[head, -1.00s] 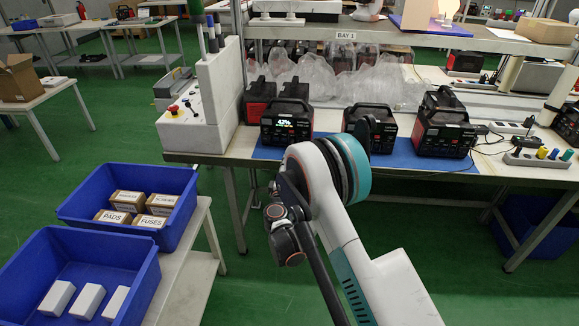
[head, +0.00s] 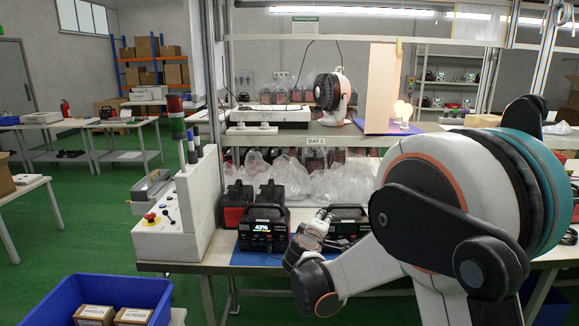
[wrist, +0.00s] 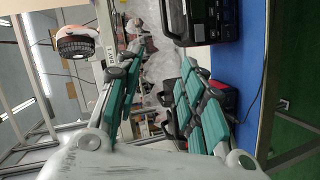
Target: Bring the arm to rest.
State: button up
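My arm (head: 440,200) is folded and fills the right of the head view, with its lower part (head: 355,270) reaching left in front of the bench. My gripper (wrist: 160,90) shows in the sideways wrist view, its two teal-padded fingers spread apart with nothing held between them. In the head view I cannot make out the fingers. A black power station (head: 263,228) with a lit display reading 43% stands on the bench (head: 195,267). A second power station (head: 345,222) stands to its right, partly hidden by my arm. Other units beyond it are covered by my arm.
A control box (head: 155,235) with a red button stands left of the power stations. A blue bin (head: 60,300) with boxes is at the lower left.

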jog(key=s+d+r+m+g+p, duration=0.1)
jog(key=s+d+r+m+g, duration=0.1)
jog(key=s+d+r, duration=0.4)
jog(key=s+d+r+m+g+p, duration=0.1)
jog(key=s+d+r+m, duration=0.1)
jog(key=s+d+r, duration=0.45)
jog(key=s+f+m+g+y+b, duration=0.1)
jog(key=s+f, duration=0.3)
jog(key=s, duration=0.6)
jog(key=s+a+f+m+g+y+b, duration=0.1)
jog(key=s+f+m+y+b, duration=0.1)
jog(key=s+f, duration=0.3)
jog(key=s+a+f+m+g+y+b, duration=0.1)
jog(key=s+f+m+g+b, duration=0.1)
jog(key=s, duration=1.2)
notch_tip(320, 180, down, 3)
jog(key=shift+s+a+f+m+y+b, duration=0.1)
jog(key=shift+s+a+m+y+b, duration=0.25)
jog(key=shift+m+b, duration=0.6)
jog(key=shift+d, duration=0.1)
